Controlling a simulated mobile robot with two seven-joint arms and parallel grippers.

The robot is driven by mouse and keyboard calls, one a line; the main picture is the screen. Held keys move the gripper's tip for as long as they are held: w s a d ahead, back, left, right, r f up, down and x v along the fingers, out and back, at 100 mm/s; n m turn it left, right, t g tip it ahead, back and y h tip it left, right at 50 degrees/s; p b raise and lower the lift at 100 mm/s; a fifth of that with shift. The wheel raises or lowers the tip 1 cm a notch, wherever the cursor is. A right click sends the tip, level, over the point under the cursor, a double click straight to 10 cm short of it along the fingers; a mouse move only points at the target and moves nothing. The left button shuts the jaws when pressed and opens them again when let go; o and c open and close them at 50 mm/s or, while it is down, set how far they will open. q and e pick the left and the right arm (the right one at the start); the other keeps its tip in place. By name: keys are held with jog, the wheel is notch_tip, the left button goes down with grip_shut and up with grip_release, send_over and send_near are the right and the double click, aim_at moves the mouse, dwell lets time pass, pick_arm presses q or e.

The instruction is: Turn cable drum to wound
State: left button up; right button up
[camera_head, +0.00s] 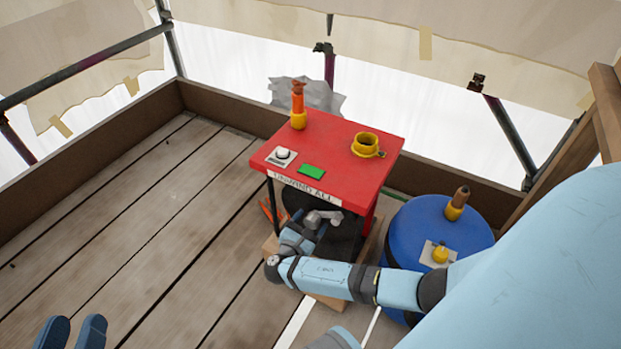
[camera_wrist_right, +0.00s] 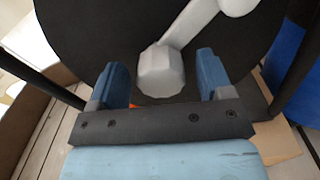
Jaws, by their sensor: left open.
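The cable drum (camera_head: 343,240) is a black disc under a red-topped stand (camera_head: 340,150). It fills much of the right wrist view (camera_wrist_right: 100,40). A grey crank (camera_head: 318,216) with a faceted knob (camera_wrist_right: 161,72) is on its face. My right gripper (camera_head: 308,228) is at the crank, under the front edge of the red top. In the wrist view its blue fingers (camera_wrist_right: 163,68) stand apart, one on each side of the knob, with gaps showing. My left gripper (camera_head: 70,330) is open and empty over the planks at the lower left, far from the drum.
On the red top are an orange-handled tool (camera_head: 298,105), a yellow cup (camera_head: 366,145), a white button (camera_head: 283,154) and a green pad (camera_head: 311,171). A blue barrel (camera_head: 435,228) stands close on the right. The plank floor (camera_head: 130,210) on the left is clear.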

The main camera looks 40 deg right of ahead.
jog(key=c, duration=1.2)
jog(key=shift+r+n+p, duration=0.2)
jog(key=shift+n+p, duration=0.1)
jog(key=shift+p, duration=0.35)
jog(key=shift+r+p, duration=0.1)
jog(key=shift+p, duration=0.4)
jog(key=shift+r+n+p, duration=0.1)
jog(key=shift+n+p, duration=0.4)
jog(key=shift+p, duration=0.1)
jog(key=shift+n+p, duration=0.3)
jog(key=shift+p, duration=0.25)
jog(key=n+p, duration=0.1)
jog(key=p, duration=0.1)
jog(key=n+p, duration=0.2)
jog(key=shift+w+f, duration=0.15)
jog(key=shift+f, duration=0.05)
pick_arm(q)
notch_tip(320, 180, up, 9)
jog(key=s+n+t, duration=0.1)
jog(key=n+t, duration=0.1)
jog(key=n, duration=0.1)
jog(key=shift+s+d+t+p, duration=0.15)
jog(key=shift+s+t+p, duration=0.15)
jog(key=shift+s+p, duration=0.15)
pick_arm(e)
jog(key=shift+f+n, duration=0.15)
jog(key=shift+n, duration=0.75)
pick_arm(q)
jog(key=shift+r, duration=0.1)
